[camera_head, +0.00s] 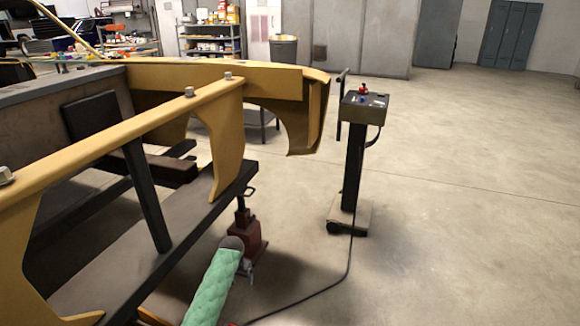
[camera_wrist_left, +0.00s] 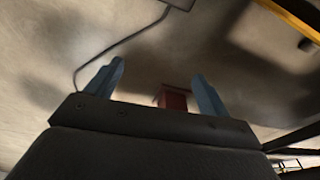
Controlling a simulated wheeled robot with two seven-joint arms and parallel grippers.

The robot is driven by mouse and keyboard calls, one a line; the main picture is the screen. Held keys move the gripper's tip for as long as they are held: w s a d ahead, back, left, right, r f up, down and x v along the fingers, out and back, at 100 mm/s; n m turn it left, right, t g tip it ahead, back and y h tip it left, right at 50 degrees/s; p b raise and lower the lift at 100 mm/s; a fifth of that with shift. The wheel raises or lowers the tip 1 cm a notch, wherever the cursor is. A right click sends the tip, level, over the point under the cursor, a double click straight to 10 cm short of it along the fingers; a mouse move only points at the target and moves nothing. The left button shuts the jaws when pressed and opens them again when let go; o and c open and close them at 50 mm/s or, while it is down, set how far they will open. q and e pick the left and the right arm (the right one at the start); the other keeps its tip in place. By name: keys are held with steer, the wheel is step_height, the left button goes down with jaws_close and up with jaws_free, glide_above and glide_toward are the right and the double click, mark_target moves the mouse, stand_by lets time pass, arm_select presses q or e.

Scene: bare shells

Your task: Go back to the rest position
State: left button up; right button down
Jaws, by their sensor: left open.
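My left arm, in a green quilted sleeve, comes in at the bottom of the head view. My left gripper (camera_head: 247,268) shows small and partly hidden near the end of that sleeve. It is low over the floor, beside a dark red stand. In the left wrist view the gripper (camera_wrist_left: 154,85) has its two blue-grey fingers wide apart, with nothing between them. The red stand (camera_wrist_left: 174,98) shows beyond the fingers there, and it also shows in the head view (camera_head: 246,238). My right gripper is not in view.
A yellow vehicle frame (camera_head: 150,120) with dark beams fills the left side, close to my left arm. A control pedestal (camera_head: 355,150) stands right of centre. Its black cable (camera_head: 325,290) runs across the floor. The concrete floor (camera_head: 470,220) on the right is clear.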

arm_select(q)
step_height(320, 180, up, 10)
steer(key=w+d+t, duration=0.1)
steer(key=d+t, duration=0.1)
steer(key=s+d+r+t+p, duration=0.2)
steer(key=s+d+r, duration=0.1)
steer(key=s+r, duration=0.75)
steer(key=s+d+r+h+p, duration=0.15)
steer(key=s+r, duration=0.35)
steer(key=s, duration=1)
steer(key=s+r+p, duration=0.3)
steer(key=s+r, duration=0.1)
steer(key=s, duration=1)
steer(key=s+f+g+p, duration=0.1)
steer(key=s+f, duration=0.2)
steer(key=s, duration=0.6)
steer(key=s+f+g+p, duration=0.2)
steer(key=s+f, duration=0.2)
steer(key=s, duration=0.5)
steer(key=shift+g, duration=0.3)
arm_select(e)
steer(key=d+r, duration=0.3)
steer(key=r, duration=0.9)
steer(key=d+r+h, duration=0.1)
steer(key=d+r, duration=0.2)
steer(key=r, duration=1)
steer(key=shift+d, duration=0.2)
